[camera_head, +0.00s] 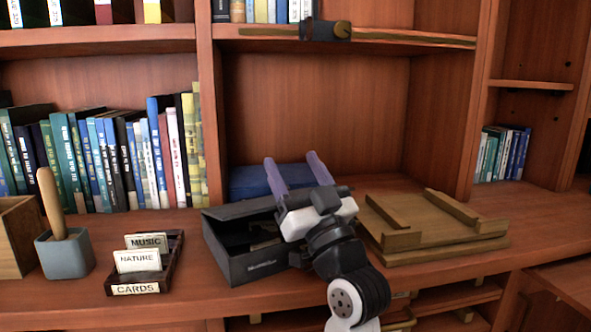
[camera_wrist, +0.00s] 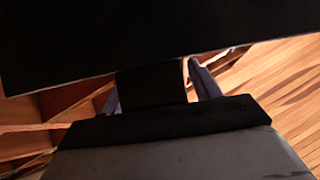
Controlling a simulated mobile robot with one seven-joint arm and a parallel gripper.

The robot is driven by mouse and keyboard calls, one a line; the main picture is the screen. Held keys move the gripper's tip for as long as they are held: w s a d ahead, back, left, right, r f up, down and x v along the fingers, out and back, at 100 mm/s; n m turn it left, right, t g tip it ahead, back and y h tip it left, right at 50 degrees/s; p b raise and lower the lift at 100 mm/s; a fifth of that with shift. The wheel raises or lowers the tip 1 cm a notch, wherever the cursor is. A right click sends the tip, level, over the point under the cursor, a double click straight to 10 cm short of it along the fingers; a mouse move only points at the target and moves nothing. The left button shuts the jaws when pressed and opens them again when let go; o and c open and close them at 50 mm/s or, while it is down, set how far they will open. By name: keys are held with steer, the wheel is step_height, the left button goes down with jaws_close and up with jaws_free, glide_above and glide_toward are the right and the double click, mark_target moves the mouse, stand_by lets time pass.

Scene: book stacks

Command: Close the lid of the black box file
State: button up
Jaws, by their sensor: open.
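The black box file (camera_head: 262,267) lies on the wooden shelf in the head view. Its front opening shows, with pale items in the dark inside, and a dark panel lies tilted along its upper back edge. How far the lid stands open is hard to tell. My gripper (camera_head: 293,169) is open and empty above the box's right part, its two purple fingers pointing to the back. My arm hides the box's right end. In the wrist view a large black panel (camera_wrist: 150,40), probably part of the box, fills the top beyond the fingers.
A blue object (camera_head: 250,182) lies behind the box. A wooden tray (camera_head: 440,245) is close on the right. A card holder (camera_head: 172,262) and a grey cup (camera_head: 65,257) with a wooden handle stand left. An upper shelf (camera_head: 350,38) spans above.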

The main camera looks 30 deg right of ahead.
steer(key=v, duration=0.2)
steer(key=shift+s+d+f, duration=0.1)
steer(key=shift+s+f, duration=0.05)
steer(key=shift+f, duration=0.15)
steer(key=s, duration=1.2)
steer(key=shift+s+d, duration=0.15)
steer(key=shift+d, duration=0.15)
